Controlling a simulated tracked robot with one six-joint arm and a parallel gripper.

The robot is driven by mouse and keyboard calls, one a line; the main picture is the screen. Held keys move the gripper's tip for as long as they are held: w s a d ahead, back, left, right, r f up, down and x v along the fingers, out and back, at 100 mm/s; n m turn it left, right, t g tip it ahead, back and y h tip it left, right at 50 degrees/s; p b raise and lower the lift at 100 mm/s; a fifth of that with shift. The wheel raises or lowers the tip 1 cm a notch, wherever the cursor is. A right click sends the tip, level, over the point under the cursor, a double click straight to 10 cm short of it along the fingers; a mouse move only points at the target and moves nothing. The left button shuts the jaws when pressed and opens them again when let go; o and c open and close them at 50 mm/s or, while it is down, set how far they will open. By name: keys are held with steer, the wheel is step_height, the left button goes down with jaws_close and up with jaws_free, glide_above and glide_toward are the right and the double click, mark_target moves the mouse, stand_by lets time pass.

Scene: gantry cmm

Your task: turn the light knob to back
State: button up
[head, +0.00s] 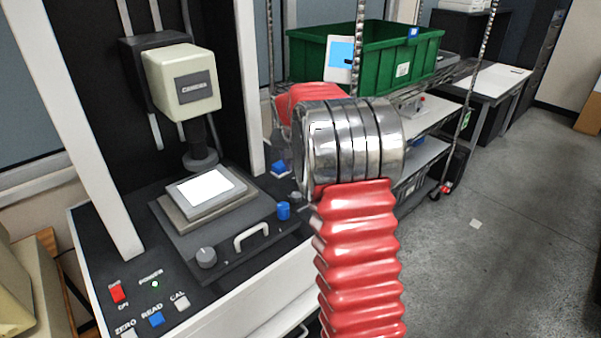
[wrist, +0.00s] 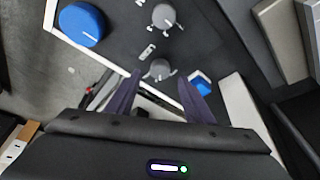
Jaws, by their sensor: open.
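The machine's dark base carries several knobs; I cannot read which is labelled light. In the wrist view a small grey knob (wrist: 160,69) with a pale pointer mark lies ahead of my gripper (wrist: 159,80), in line with the gap between its two dark fingers. The fingers are open and empty, and I cannot tell whether they touch the knob. A second grey knob (wrist: 163,17) with a pale mark is farther up in that view. In the head view my arm hides my gripper and part of the panel's right side.
A large blue knob (wrist: 82,24) and a small blue part (wrist: 202,84) flank the grey knobs. In the head view, the measuring stage (head: 160,207), a white handle (head: 251,236) and another grey knob (head: 206,257) stand left of my arm. A green bin (head: 415,55) sits on shelving behind.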

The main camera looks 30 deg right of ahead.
steer(key=v, duration=0.9)
steer(key=shift+r, duration=0.2)
steer(key=s+a+f+n+y, duration=0.1)
steer(key=s+a+f+n, duration=0.25)
steer(key=s+a, duration=0.2)
steer(key=s+a+r+n+t+y, duration=0.2)
steer(key=s+a+n, duration=0.4)
steer(key=s+a, duration=1.6)
steer(key=s, duration=0.4)
steer(key=shift+s+r+t, duration=0.2)
steer(key=shift+t, duration=0.1)
